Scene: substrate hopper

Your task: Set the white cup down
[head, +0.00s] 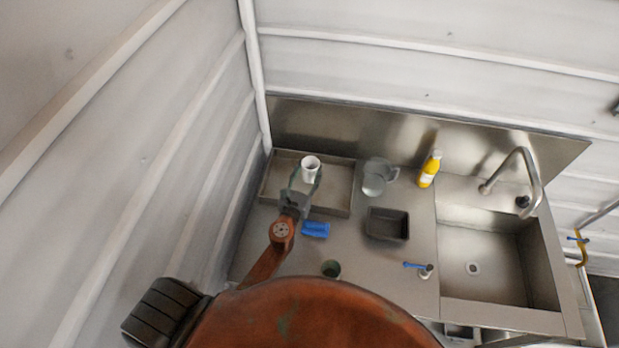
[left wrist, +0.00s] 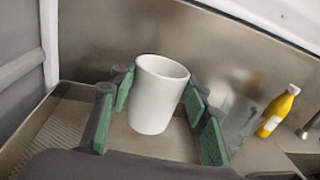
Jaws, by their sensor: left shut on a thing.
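The white cup (head: 310,167) is upright, over the left part of a shallow metal tray (head: 338,181) at the back left of the counter. My left gripper (head: 304,182) is shut on the cup, with its green pads on either side. In the left wrist view the white cup (left wrist: 157,95) stands upright between the fingers of the left gripper (left wrist: 160,88), its open rim up. I cannot tell whether its base touches the tray floor. My right gripper is not in view.
Right of the tray stand a clear jug (head: 376,178) and a yellow bottle (head: 429,170). A blue sponge (head: 316,229), dark square container (head: 387,224) and green cup (head: 331,268) are nearer. A sink (head: 490,255) is at right. The tray's right part is clear.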

